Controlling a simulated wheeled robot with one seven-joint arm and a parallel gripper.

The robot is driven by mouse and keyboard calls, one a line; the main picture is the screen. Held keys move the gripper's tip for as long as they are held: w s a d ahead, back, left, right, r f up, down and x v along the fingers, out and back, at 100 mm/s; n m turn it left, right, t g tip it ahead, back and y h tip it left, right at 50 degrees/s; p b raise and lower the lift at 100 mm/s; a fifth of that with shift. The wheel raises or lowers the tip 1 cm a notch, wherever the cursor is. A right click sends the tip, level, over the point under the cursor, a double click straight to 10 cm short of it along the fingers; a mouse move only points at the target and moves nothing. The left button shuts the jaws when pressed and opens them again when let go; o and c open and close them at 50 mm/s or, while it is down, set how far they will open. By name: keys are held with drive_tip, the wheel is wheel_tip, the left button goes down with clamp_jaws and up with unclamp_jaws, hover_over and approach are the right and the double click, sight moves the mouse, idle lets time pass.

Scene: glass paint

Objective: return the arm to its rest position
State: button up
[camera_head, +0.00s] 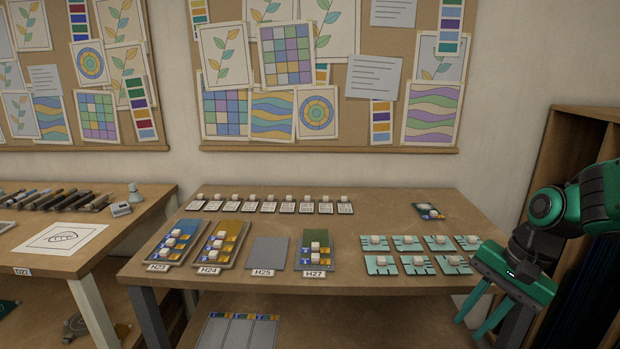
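My gripper (468,328) is at the right side of the view, beyond the right front corner of the work table (380,207). Its two green fingers point down and to the left, apart from each other. I see nothing between them. My green and black arm comes in from the right edge, bent at the joints.
Trays labelled H23 (173,243), H24 (219,246), H25 (267,254) and H27 (313,250) stand along the table's front; H25 looks empty. Teal plates (413,265) with white knobs lie near the gripper. A wooden shelf (562,143) stands close behind the arm.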

drive_tip(key=s+d+r+n+h, duration=0.1)
drive_tip(key=s+d, duration=0.3)
drive_tip(key=s, duration=0.4)
drive_tip(key=s+d+r+n+g+h, duration=0.1)
drive_tip(key=s+d+n+h, duration=0.1)
drive_tip(key=s+d, duration=0.3)
drive_tip(key=s, duration=0.3)
drive_tip(key=shift+r+n, duration=0.15)
drive_tip(key=shift+n, duration=0.25)
drive_tip(key=shift+s+d, duration=0.1)
